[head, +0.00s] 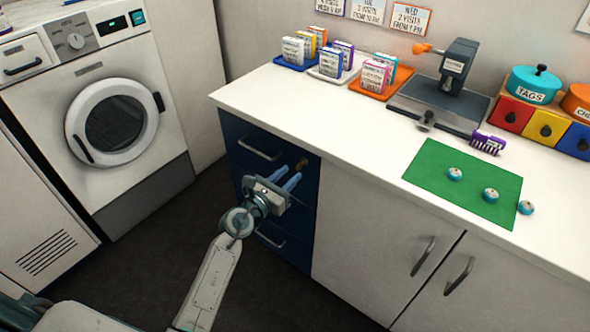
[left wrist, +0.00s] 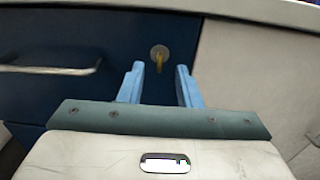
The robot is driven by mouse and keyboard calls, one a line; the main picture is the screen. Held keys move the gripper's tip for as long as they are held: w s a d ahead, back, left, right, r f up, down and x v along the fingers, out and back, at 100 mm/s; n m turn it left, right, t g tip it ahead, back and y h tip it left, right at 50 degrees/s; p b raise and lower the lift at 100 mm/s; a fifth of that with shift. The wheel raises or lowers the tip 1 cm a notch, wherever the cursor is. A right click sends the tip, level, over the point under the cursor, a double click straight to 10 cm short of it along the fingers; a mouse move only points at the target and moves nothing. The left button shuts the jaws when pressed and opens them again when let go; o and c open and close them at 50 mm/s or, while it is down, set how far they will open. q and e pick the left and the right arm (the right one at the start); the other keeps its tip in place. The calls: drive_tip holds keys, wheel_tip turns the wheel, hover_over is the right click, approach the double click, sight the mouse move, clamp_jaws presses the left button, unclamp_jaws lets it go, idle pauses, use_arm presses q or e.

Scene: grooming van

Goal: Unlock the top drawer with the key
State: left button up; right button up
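The top drawer (head: 238,143) is the uppermost dark blue drawer under the white counter, and it is closed. A brass-coloured key (head: 301,164) sits in the lock at the drawer's upper right. In the left wrist view the key (left wrist: 159,64) hangs from a round lock plate (left wrist: 159,52). My left gripper (head: 289,181) is open, with its blue fingers pointing at the drawer front just below the key. In the left wrist view the key shows between and beyond the two fingertips (left wrist: 160,70), apart from both. My right gripper is not in view.
The drawer's bar handle (head: 260,150) is left of the lock. The white counter (head: 330,128) overhangs above, with a green mat (head: 450,200) and small cards on trays. White cabinet doors (head: 370,240) adjoin on the right; a washing machine (head: 115,120) stands left.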

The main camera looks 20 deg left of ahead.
sight(296, 169)
use_arm(q)
drive_tip(key=shift+x, duration=1.75)
clamp_jaws()
